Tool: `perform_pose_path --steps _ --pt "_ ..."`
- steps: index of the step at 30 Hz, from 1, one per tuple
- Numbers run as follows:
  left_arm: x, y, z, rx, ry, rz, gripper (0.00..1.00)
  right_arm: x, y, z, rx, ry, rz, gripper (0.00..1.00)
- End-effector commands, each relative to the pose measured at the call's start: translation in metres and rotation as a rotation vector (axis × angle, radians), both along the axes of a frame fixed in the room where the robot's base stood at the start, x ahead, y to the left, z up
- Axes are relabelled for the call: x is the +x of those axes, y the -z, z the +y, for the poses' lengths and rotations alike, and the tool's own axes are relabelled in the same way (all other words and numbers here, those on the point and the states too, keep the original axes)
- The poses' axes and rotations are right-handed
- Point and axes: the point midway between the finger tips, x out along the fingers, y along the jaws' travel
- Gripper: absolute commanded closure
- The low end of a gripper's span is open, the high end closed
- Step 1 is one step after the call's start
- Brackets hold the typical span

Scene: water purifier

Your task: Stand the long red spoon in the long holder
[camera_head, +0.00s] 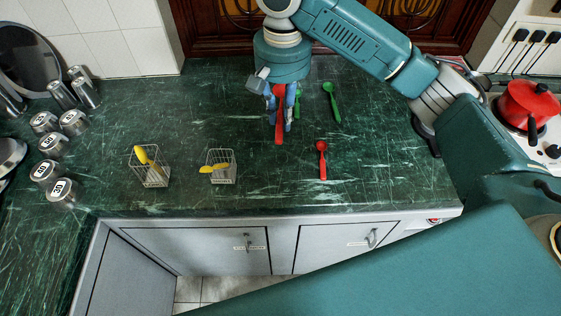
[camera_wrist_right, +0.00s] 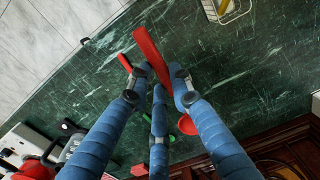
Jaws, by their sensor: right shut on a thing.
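My right gripper (camera_head: 280,117) is shut on the long red spoon (camera_head: 279,134), above the back middle of the counter. In the right wrist view, the spoon's red handle (camera_wrist_right: 149,48) sticks out past the blue fingers (camera_wrist_right: 157,84), and a red bowl shows behind them. The taller wire holder (camera_head: 157,177), apparently the long one, stands at the left front with a yellow spoon (camera_head: 142,155) leaning in it. The spoon is well to the right of this holder and apart from it. My left gripper is not in view.
A shorter wire holder (camera_head: 227,178) with a yellow spoon stands between. A short red spoon (camera_head: 322,160) lies at the right, with green spoons (camera_head: 332,101) behind it. Several metal canisters (camera_head: 61,192) line the left. A red pot (camera_head: 530,103) stands at the right.

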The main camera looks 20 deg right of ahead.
Motion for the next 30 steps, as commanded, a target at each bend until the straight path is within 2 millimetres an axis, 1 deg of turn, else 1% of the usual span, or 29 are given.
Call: perform_pose_path --steps 5,8,11,14,18,21,24,27,30 --pt "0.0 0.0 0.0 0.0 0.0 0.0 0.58 0.0 0.002 0.0 0.0 -0.001 0.0 1.0" --pt "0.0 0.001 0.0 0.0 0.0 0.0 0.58 -0.001 0.013 0.0 0.0 -0.001 0.003 1.0" --pt "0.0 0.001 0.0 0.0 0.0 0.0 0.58 -0.002 0.036 0.0 -0.001 -0.002 0.006 1.0" --pt "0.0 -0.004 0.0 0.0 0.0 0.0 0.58 -0.003 0.061 -0.001 -0.002 -0.001 0.005 1.0" --pt "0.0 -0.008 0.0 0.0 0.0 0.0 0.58 -0.002 0.099 -0.001 -0.003 -0.001 0.004 1.0" --pt "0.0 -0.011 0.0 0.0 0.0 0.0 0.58 -0.002 0.123 -0.001 -0.002 0.0 0.003 1.0" --pt "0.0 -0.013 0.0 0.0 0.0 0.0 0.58 -0.002 0.142 -0.001 -0.002 -0.001 0.002 1.0" --pt "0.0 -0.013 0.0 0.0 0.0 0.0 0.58 -0.001 0.153 0.0 -0.001 -0.002 -0.001 1.0" --pt "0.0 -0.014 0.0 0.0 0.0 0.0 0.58 -0.001 0.16 0.0 0.0 -0.002 -0.001 1.0"
